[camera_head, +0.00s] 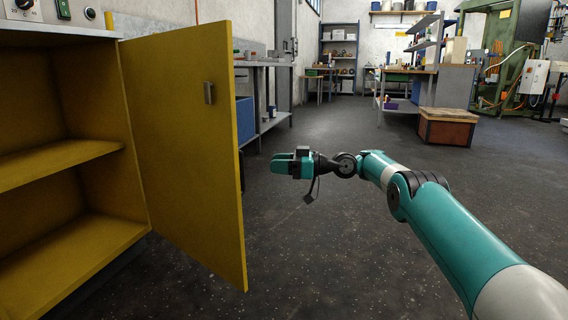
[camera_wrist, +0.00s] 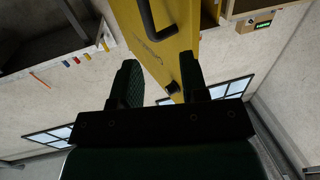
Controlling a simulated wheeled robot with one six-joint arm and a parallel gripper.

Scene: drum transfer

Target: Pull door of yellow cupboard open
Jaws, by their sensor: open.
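The yellow cupboard (camera_head: 75,205) stands at the left in the head view, its shelves bare where I can see them. Its yellow door (camera_head: 185,150) stands wide open, swung out to the right of the opening. A small grey handle (camera_head: 209,93) sits near the door's upper free edge. My gripper (camera_head: 278,164) is right of the door's free edge, lower than the handle, apart from it and empty. In the wrist view my gripper (camera_wrist: 161,75) has its two dark fingers spread. The door (camera_wrist: 180,42) shows beyond them, with the dark handle (camera_wrist: 148,22) at the top.
Open dark floor (camera_head: 330,240) lies around my arm. A grey workbench (camera_head: 268,100) with a blue bin (camera_head: 244,120) stands behind the door. A wooden crate (camera_head: 446,128) and a green machine (camera_head: 505,65) stand farther back right.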

